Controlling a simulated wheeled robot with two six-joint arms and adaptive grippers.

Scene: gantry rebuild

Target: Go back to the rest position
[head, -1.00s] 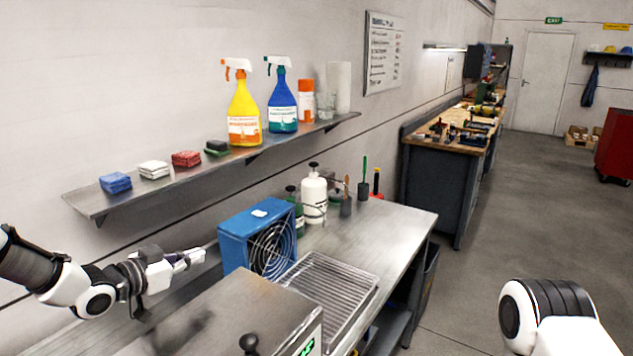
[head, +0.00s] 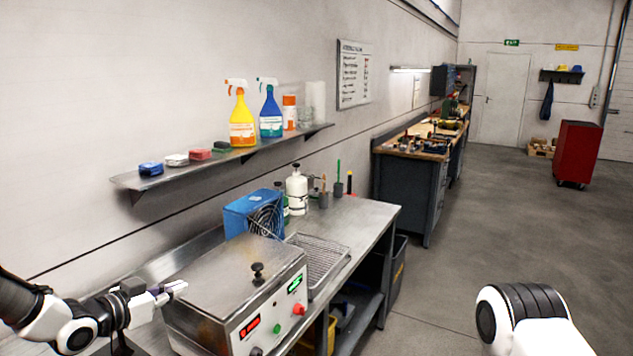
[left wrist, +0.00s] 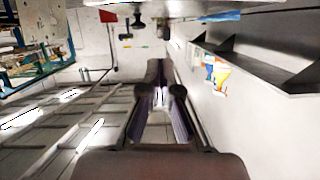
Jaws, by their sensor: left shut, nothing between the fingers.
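My left gripper (head: 176,288) comes in from the lower left of the head view and is shut and empty. Its fingertips are near the left edge of the steel ultrasonic-style box machine (head: 232,282), which has a black lid knob and lit displays. In the left wrist view my left gripper (left wrist: 158,98) shows its fingers together with nothing between them. My right arm shows at the lower right of the head view, but its gripper is not in view.
A wall shelf (head: 225,158) holds spray bottles and sponges. The steel bench (head: 375,218) bears a blue fan box (head: 250,212), a wire rack (head: 322,258) and a white bottle (head: 296,190). A workbench (head: 405,190) and red cabinet (head: 577,150) stand farther back. The floor at right is clear.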

